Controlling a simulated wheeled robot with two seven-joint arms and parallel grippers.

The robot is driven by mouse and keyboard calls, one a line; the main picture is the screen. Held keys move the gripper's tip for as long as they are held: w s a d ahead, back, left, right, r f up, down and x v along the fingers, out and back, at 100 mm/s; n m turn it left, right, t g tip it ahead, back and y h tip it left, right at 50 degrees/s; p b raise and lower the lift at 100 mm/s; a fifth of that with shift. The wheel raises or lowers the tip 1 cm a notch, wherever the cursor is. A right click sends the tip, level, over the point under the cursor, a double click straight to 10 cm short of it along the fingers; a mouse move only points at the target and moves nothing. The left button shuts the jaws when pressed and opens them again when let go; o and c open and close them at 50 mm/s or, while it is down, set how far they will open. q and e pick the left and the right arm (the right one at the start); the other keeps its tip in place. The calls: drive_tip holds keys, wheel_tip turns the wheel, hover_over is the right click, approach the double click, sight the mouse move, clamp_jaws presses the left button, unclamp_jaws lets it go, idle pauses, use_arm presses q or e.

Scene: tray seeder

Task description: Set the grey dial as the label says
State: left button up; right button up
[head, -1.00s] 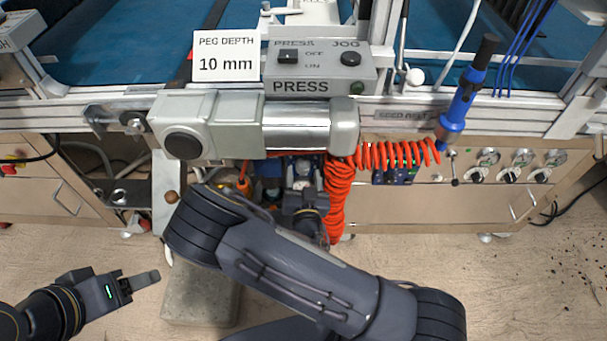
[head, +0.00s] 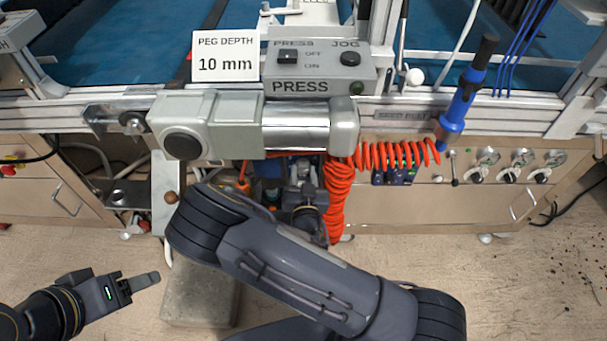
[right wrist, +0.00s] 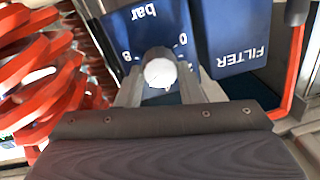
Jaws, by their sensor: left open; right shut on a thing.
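A pale grey round dial (right wrist: 160,70) sits on a blue panel (right wrist: 125,28) marked "bar", "0" and "8" in the right wrist view; the lettering appears upside down. My right gripper (right wrist: 158,88) is shut on this dial, one finger on each side. In the head view my right gripper (head: 302,182) is under the press, partly hidden by its own arm, and the dial cannot be made out. A white label (head: 226,56) reads "PEG DEPTH 10 mm". My left gripper (head: 142,284) is open and empty at lower left, away from everything.
The grey press body (head: 235,105) overhangs my right gripper. A coiled orange hose (head: 340,200) hangs close to its right. A blue "FILTER" block (right wrist: 235,35) stands beside the dial. Gauges with knobs (head: 510,172) line the front panel. The floor at lower left is mostly clear.

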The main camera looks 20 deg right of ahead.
drive_tip(key=n+b, duration=0.1)
drive_tip(key=n, duration=0.3)
drive_tip(key=shift+a, duration=0.1)
drive_tip(key=n, duration=0.4)
drive_tip(key=shift+g, duration=0.3)
drive_tip(key=n, duration=0.4)
drive_tip(key=shift+a+n, duration=0.1)
drive_tip(key=shift+n, duration=0.3)
drive_tip(key=n+h, duration=0.1)
drive_tip(key=n, duration=0.2)
drive_tip(key=shift+n, duration=0.4)
drive_tip(key=shift+f, duration=0.1)
drive_tip(key=o, duration=1)
